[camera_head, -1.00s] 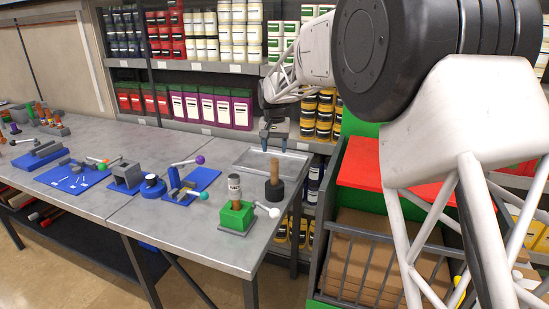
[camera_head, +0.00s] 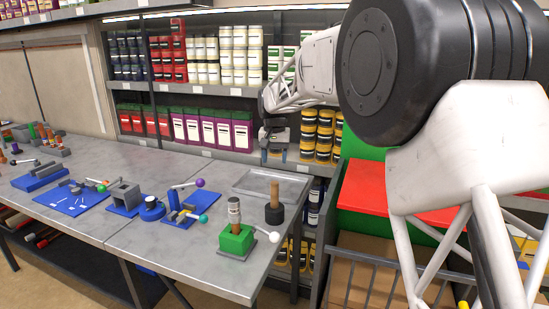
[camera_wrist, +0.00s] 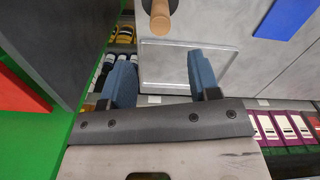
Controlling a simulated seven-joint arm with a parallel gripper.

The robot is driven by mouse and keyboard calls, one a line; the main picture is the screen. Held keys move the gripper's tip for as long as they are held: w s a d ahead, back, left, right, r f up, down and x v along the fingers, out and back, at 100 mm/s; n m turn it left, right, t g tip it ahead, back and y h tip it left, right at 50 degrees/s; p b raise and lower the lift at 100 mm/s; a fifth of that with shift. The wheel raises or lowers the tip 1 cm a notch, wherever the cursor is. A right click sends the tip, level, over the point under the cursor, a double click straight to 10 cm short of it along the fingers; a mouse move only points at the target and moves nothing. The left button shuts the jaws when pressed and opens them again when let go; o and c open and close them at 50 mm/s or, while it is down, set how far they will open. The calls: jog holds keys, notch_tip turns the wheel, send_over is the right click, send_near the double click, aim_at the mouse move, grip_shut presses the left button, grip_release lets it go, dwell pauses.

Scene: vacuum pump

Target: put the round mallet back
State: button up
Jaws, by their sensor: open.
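A round mallet (camera_head: 274,204) stands upright on the grey table, its black round head down and its wooden handle up. It is just in front of the metal tray (camera_head: 243,189), near the table's right end. The end of its wooden handle (camera_wrist: 160,16) shows at the top of the wrist view, beyond my fingertips. My gripper (camera_head: 274,156) is open and empty, raised near the tray's far edge and apart from the mallet. Its two blue fingers (camera_wrist: 160,75) are spread in the wrist view, with the tray (camera_wrist: 185,44) seen between and beyond them.
A green block holding an upright cylinder (camera_head: 236,240), with a white-ball lever, stands front-left of the mallet. Several blue fixtures (camera_head: 181,217) lie farther left. Stocked shelves (camera_head: 228,83) stand behind, and a red-topped green bin (camera_head: 390,195) at the right.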

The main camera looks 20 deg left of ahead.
jog(key=shift+d+r, duration=0.1)
dwell(0.3)
jog(key=s+d+r+m, duration=0.1)
jog(key=s+d+r, duration=0.2)
jog(key=s+d, duration=0.5)
jog(key=s+d+r+t, duration=0.1)
jog(key=s+d+r, duration=0.15)
jog(key=d, duration=1.05)
jog(key=s+d+r+m, duration=0.1)
jog(key=s+d+r, duration=0.1)
jog(key=s+d, duration=0.6)
jog(key=s+d+f, duration=0.3)
jog(key=s+d, duration=0.4)
jog(key=s, duration=0.2)
jog(key=s+d+f+t, duration=0.1)
jog(key=s+d+f, duration=0.2)
jog(key=s+d, duration=0.4)
jog(key=s+d+f+m, duration=0.1)
jog(key=s+d+f, duration=0.2)
jog(key=s+d, duration=0.4)
jog(key=s, duration=0.6)
jog(key=shift+f+t, duration=0.3)
jog(key=shift+f, duration=0.05)
